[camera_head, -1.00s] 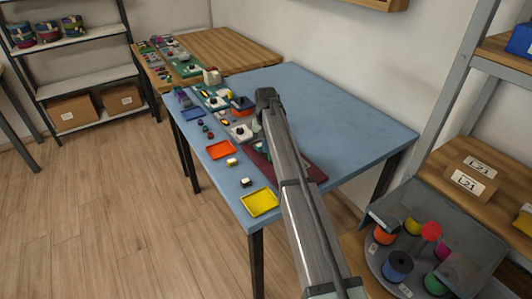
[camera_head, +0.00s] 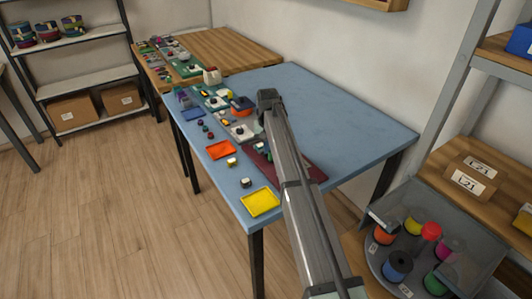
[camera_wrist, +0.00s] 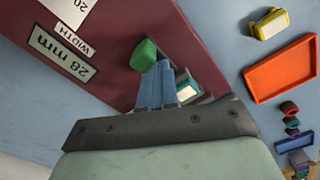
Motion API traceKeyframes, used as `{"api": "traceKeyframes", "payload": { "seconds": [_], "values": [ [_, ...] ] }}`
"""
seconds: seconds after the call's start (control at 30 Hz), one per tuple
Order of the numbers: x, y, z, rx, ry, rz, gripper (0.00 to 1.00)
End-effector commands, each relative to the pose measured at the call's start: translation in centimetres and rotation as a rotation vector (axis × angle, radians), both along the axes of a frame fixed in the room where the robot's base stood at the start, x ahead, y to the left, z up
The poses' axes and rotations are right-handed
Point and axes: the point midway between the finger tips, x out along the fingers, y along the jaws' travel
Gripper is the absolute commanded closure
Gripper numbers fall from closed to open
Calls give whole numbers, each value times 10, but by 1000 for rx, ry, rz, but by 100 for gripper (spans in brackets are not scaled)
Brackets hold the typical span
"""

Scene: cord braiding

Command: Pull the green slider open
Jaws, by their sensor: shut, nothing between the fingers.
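The green slider knob (camera_wrist: 145,55) is a small green block on the dark red board (camera_wrist: 115,20) in the wrist view. My gripper (camera_wrist: 159,66) has its blue-grey fingers together and empty. Their tips are right beside the green knob, on its lower right side in the picture; I cannot tell whether they touch it. A teal and white piece (camera_wrist: 187,92) shows just right of the fingers, partly hidden. In the head view the dark red board (camera_head: 308,170) is partly covered by my arm, and my fingertips are hidden.
White labels reading 28 mm (camera_wrist: 62,55) and WIDTH lie on the board. An orange tray (camera_head: 220,150), a yellow tray (camera_head: 260,202) and small blocks lie along the blue table's (camera_head: 350,120) near edge. The table's right side is clear.

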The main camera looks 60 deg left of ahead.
Motion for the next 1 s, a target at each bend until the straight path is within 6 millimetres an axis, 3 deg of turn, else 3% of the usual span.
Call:
{"api": "traceKeyframes", "payload": {
  "seconds": [0.57, 1.0],
  "values": [
    [-1, -17, 0, -1, 1, 0, 100],
    [0, -15, 0, -1, 1, 0, 100]
  ]
}}
